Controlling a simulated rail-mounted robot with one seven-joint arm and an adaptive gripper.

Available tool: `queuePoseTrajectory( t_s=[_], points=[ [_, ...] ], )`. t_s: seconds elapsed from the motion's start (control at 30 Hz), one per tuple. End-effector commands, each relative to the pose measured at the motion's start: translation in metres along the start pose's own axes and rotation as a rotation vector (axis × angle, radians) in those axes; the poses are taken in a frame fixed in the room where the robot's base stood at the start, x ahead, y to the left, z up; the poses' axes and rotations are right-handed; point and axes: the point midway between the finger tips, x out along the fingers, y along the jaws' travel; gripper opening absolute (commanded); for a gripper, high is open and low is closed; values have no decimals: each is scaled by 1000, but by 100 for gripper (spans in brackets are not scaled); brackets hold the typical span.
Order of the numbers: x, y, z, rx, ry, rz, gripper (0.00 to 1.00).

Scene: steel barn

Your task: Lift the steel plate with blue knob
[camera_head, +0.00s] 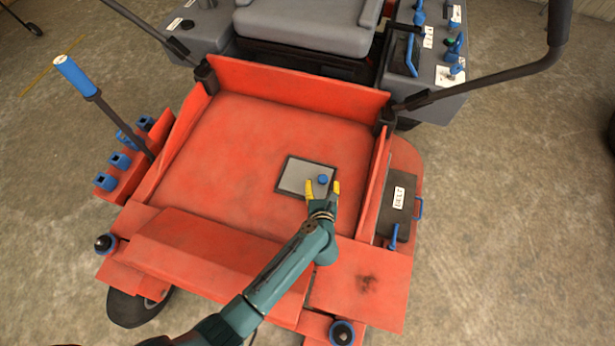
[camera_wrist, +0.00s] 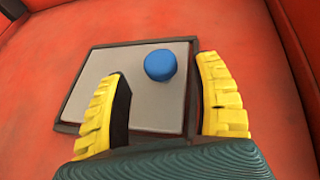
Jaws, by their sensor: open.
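The steel plate (camera_head: 298,178) is a grey rectangle in a dark frame on the red floor of the machine. Its blue knob (camera_head: 323,179) sits toward the plate's right side. My gripper (camera_head: 322,188) is open, with yellow fingers over the plate's near right part. In the wrist view the plate (camera_wrist: 100,70) lies beyond and below the fingers, and the blue knob (camera_wrist: 160,65) shows ahead of the gap between the open fingertips (camera_wrist: 160,82). The fingers do not hold the knob. Whether a fingertip touches the plate I cannot tell.
The red floor (camera_head: 220,150) around the plate is clear. A raised red wall (camera_head: 300,88) stands behind it, below the grey seat (camera_head: 305,25). A blue-handled lever (camera_head: 75,75) rises at left. A dark panel with a blue handle (camera_head: 393,235) is at right.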

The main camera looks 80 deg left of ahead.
Motion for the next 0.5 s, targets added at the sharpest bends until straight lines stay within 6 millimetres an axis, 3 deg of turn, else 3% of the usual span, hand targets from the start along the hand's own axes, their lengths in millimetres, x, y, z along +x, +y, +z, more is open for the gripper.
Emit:
queuePoseTrajectory(
  t_s=[0.1, 0.33, 0.5],
  points=[
    [15, -1, -1, -2, -2, -2, 66],
    [15, -1, 1, 0, 0, -2, 67],
    [14, -1, 1, 0, 0, -2, 34]
  ],
)
